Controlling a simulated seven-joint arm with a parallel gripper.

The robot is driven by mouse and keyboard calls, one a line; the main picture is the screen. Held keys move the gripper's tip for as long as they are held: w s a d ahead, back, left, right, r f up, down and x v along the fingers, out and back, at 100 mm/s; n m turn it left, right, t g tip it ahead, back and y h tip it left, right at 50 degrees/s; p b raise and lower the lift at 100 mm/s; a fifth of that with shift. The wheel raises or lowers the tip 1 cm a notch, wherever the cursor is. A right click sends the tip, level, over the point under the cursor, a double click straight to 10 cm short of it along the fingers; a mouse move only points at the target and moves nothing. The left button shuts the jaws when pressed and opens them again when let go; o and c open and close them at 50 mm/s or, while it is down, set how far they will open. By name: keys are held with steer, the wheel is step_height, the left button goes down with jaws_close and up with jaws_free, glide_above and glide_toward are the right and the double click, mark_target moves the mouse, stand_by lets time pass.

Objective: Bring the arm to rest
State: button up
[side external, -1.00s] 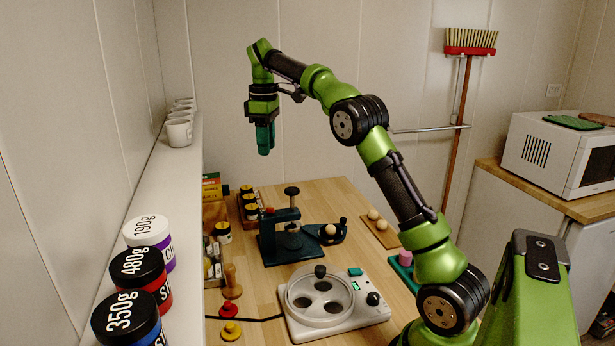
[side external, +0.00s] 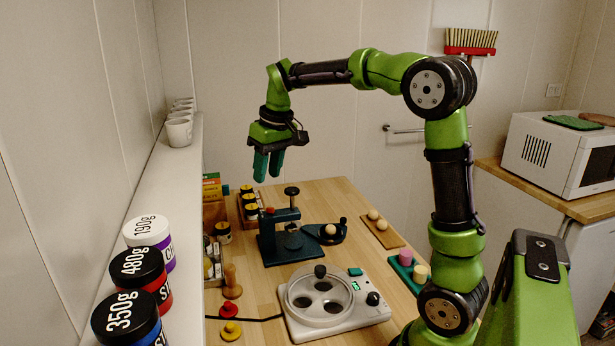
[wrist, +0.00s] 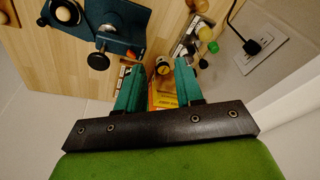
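My green arm reaches in from the right and hangs its gripper (side external: 266,178) pointing down, above the back left of the wooden bench. In the wrist view the two teal fingers of the gripper (wrist: 159,66) stand apart with a clear gap. Nothing is held between them. The fingertips are well above the bench and apart from everything on it.
On the bench (side external: 325,190) stand a dark teal press (side external: 281,240), a white machine with a clear lid (side external: 335,305), and a board with two pale balls (side external: 381,228). A shelf with jars (side external: 140,268) and white cups (side external: 179,132) runs along the left wall. A microwave (side external: 550,155) stands right.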

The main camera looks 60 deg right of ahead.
steer(key=s+a+f+t+y, duration=0.1)
steer(key=s+a+t, duration=0.1)
steer(key=s+a, duration=0.5)
steer(key=s+a+f+m+t+y, duration=0.1)
steer(key=s+a+t, duration=0.1)
steer(key=s+a, duration=0.6)
steer(key=s, duration=0.2)
steer(key=shift+s+f+t, duration=0.3)
steer(key=shift+s+f, duration=0.05)
steer(key=shift+s, duration=0.05)
